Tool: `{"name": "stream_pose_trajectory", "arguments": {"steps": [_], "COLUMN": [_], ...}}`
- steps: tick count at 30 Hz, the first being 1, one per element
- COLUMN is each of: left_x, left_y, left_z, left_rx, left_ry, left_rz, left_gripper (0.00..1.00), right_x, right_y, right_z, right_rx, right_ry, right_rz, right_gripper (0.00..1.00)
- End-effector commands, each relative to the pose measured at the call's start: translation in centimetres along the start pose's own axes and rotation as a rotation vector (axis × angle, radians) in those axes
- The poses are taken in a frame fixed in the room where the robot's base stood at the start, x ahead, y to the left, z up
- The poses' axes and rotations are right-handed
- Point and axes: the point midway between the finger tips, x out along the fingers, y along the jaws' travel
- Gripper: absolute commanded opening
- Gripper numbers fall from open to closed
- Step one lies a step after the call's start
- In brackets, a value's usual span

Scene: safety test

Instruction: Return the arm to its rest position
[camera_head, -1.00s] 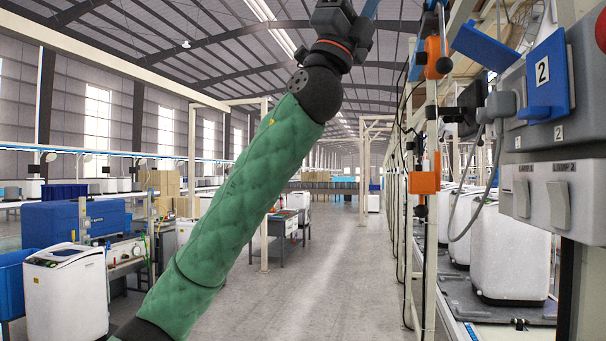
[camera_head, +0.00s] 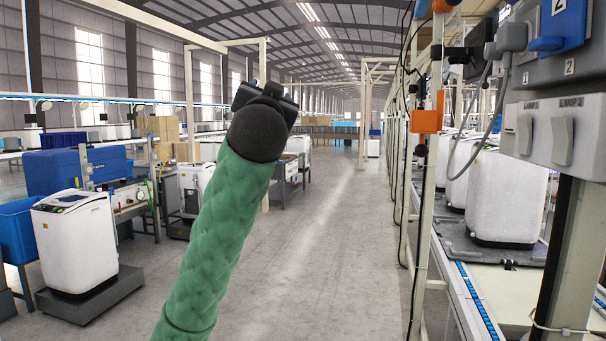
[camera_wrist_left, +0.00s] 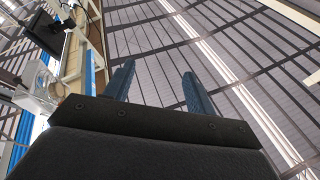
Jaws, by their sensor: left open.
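My left arm (camera_head: 222,225), in a green quilted sleeve with a black joint at its end, rises from the bottom of the head view. It stands in the open aisle, left of the switch panel. The gripper fingers are hidden behind the black wrist in the head view. In the left wrist view my left gripper (camera_wrist_left: 157,84) shows two blue fingers spread apart with nothing between them. It points up toward the roof beams. My right gripper is in neither view.
A grey panel with lamp switches (camera_head: 553,130) and a blue handle (camera_head: 562,30) is at the upper right. An orange-fitted post (camera_head: 427,120) stands left of it. White machines (camera_head: 505,195) line the right conveyor. Another white machine (camera_head: 75,240) stands at the left. The aisle floor (camera_head: 330,240) is clear.

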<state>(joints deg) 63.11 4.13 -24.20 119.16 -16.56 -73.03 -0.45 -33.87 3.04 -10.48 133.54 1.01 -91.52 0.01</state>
Motion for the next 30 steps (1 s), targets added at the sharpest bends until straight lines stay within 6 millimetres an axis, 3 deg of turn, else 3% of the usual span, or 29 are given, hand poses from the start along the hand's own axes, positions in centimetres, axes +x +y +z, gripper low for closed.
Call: {"name": "stream_pose_trajectory", "arguments": {"steps": [3, 12, 21, 30], "left_x": [-0.8, -4.2, -8.9, -14.5], "left_y": [1.4, 5.0, 8.2, 11.0], "left_z": [5.0, 16.1, 25.9, 34.3], "left_rx": [-0.031, -0.092, -0.138, -0.178], "left_ry": [-0.103, -0.331, -0.524, -0.684], "left_rz": [0.052, 0.169, 0.268, 0.35], "left_gripper": [0.56, 0.56, 0.56, 0.56], "right_x": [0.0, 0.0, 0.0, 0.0], "right_y": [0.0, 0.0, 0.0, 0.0], "right_z": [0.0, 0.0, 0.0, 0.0], "right_rx": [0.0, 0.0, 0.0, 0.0], "right_ry": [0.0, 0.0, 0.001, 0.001], "right_rz": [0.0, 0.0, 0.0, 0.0], "right_gripper": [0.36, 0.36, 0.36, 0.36]}}
